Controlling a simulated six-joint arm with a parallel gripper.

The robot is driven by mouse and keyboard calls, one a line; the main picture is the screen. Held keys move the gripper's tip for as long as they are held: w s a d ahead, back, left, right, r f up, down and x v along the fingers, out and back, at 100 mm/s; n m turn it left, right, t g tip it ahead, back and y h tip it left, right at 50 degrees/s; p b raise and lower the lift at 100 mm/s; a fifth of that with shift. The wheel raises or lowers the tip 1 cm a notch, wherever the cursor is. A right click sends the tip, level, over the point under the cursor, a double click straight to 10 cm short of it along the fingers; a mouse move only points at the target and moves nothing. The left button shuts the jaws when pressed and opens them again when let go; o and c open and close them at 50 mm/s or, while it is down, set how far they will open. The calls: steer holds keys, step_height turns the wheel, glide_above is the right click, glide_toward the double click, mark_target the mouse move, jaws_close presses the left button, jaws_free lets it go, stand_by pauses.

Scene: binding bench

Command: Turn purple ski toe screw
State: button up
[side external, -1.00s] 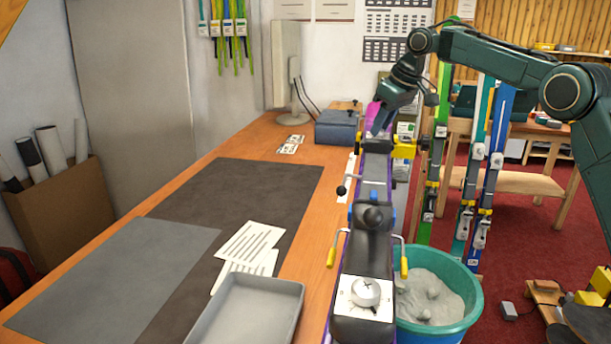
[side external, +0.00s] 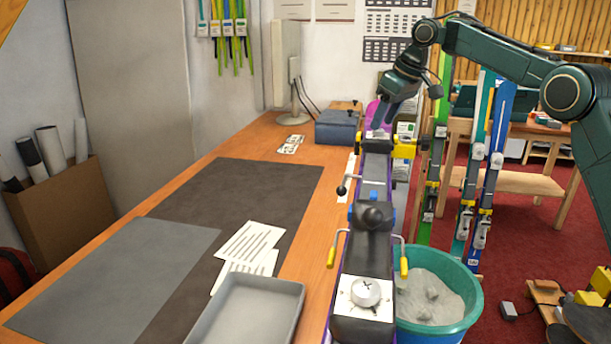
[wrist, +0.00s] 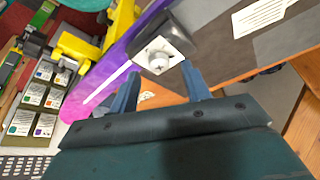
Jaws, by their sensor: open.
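The purple ski (side external: 372,112) is clamped lengthwise along the bench's right edge; it also shows in the wrist view (wrist: 112,78). A pale round screw knob (wrist: 159,58) on a white square plate sits on a dark binding piece at the ski's far part. My gripper (side external: 379,126) is open above this far binding, tilted downward. In the wrist view its two fingers (wrist: 160,72) are spread, with the knob between and beyond their tips. I cannot tell how large the gap to the knob is. A second white plate with a dial (side external: 366,292) is on the near binding.
Yellow clamp parts (side external: 405,146) stand close beside my gripper. A lever with a black ball (side external: 342,190) and yellow handles (side external: 331,257) flank the ski. A teal bucket (side external: 470,305) stands right of the bench, a grey tray (side external: 287,296) left of the ski.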

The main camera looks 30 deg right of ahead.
steer(key=shift+s+d+r, duration=0.1)
steer(key=shift+s+r, duration=0.1)
steer(key=shift+r, duration=0.25)
steer(key=shift+r, duration=0.1)
steer(key=shift+s+r, duration=0.15)
steer(key=shift+s, duration=0.4)
steer(key=s+d, duration=0.3)
steer(key=s, duration=0.7)
steer(key=shift+s, duration=0.35)
steer(key=s+a+m, duration=0.1)
steer(key=s+a, duration=0.4)
steer(key=s, duration=0.3)
steer(key=s+a+m, duration=0.1)
steer(key=s+a, duration=0.4)
steer(key=s, duration=0.3)
steer(key=s+a+f+m+t+h, duration=0.1)
steer(key=s+f, duration=0.7)
steer(key=s, duration=0.6)
steer(key=shift+a+f, duration=0.15)
steer(key=shift+f, duration=0.2)
